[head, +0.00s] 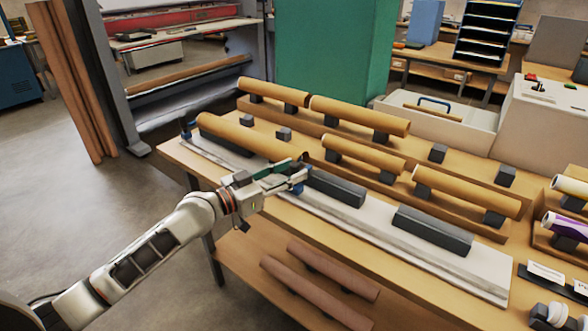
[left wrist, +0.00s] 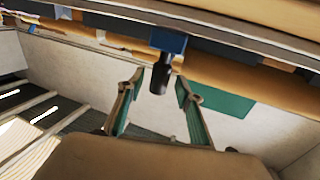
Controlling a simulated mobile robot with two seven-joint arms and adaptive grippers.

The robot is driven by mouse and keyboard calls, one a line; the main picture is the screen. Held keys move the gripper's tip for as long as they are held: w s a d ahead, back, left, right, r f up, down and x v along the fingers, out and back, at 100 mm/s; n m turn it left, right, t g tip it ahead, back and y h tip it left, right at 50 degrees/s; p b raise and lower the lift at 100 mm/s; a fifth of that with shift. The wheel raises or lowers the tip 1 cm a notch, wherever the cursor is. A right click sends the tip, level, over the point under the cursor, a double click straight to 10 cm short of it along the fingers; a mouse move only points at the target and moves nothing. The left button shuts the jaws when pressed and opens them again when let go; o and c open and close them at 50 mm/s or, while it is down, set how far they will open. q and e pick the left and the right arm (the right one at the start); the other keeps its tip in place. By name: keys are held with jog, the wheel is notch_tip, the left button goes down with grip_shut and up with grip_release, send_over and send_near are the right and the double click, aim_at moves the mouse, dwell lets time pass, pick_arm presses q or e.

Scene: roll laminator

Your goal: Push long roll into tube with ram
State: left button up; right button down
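A brown cardboard tube (head: 250,137) lies on a dark cradle at the far left of the pale rail on the bench. Its right end is dark and faces my left gripper (head: 290,173). A small blue piece (head: 299,187) on the rail is at the gripper's tips. In the left wrist view the blue piece (left wrist: 168,41) has a black knob (left wrist: 159,76), between the two parted fingers of my gripper (left wrist: 161,88), with gaps on both sides. I cannot tell for sure that this is the ram. The tube's inside is hidden. My right gripper is out of view.
Empty dark cradle blocks (head: 433,231) sit on the rail (head: 480,272) to the right. Several brown rolls (head: 358,114) rest on stepped wooden racks behind. Long brown rolls (head: 330,268) lie on the shelf below. The laminator frame (head: 180,90) stands at the back left.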

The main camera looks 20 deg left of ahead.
pick_arm(q)
jog(key=shift+w+d, duration=0.4)
jog(key=shift+w, duration=0.1)
grip_shut()
